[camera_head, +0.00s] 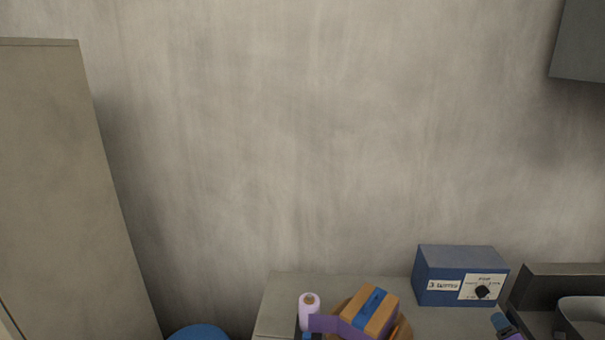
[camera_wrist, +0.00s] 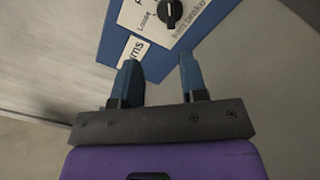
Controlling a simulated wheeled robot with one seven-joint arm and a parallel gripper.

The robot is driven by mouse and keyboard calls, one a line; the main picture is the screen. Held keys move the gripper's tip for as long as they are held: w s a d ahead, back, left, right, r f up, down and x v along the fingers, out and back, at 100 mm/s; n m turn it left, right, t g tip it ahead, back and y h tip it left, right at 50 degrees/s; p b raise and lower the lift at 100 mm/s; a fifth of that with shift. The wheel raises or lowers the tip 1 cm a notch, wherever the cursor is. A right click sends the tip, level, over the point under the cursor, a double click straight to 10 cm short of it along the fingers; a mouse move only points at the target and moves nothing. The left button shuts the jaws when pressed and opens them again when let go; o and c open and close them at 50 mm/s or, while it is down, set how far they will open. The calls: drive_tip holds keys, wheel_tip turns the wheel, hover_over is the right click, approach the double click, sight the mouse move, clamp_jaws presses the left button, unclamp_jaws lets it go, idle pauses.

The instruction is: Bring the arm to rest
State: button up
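My gripper (camera_wrist: 158,62) shows in the wrist view with two blue fingers set apart and nothing between them. It is open. Its blue and purple end also shows in the head view (camera_head: 502,324), low at the right and partly cut off by the bottom edge. A blue box (camera_head: 441,262) with white labels and a black knob stands on the grey counter (camera_head: 285,290). In the wrist view this blue box (camera_wrist: 117,47) lies beyond the fingertips; I cannot tell the exact distance.
A pale lilac roll (camera_head: 309,312) and an orange-brown block with a blue strip (camera_head: 370,309) are on the counter, with a purple band between them. A dark-edged unit (camera_head: 560,272) stands at the right. A tall cabinet (camera_head: 55,180) stands at the left.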

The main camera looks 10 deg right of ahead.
drive_tip(key=w+a+r+n+g+y, duration=0.2)
drive_tip(key=a+r+n+g+y, duration=0.5)
drive_tip(key=a+r+n, duration=0.55)
drive_tip(key=w+a+r+n+g+y, duration=0.2)
drive_tip(key=a+r+n+g+y, duration=0.3)
drive_tip(key=a+r+n+y, duration=0.75)
drive_tip(key=s+a+r+n+g+h, duration=0.3)
drive_tip(key=s+r+n+h, duration=0.15)
drive_tip(key=r+n, duration=0.2)
drive_tip(key=s+a+r+n+g+h, duration=0.2)
drive_tip(key=s+a+r+n+h, duration=0.25)
drive_tip(key=r+n, duration=0.2)
drive_tip(key=s+r+n+t+h, duration=0.4)
drive_tip(key=s+r+n+h, duration=0.3)
drive_tip(key=s+r+n, duration=0.3)
drive_tip(key=shift+s+d+r, duration=0.15)
drive_tip(key=shift+s, duration=0.1)
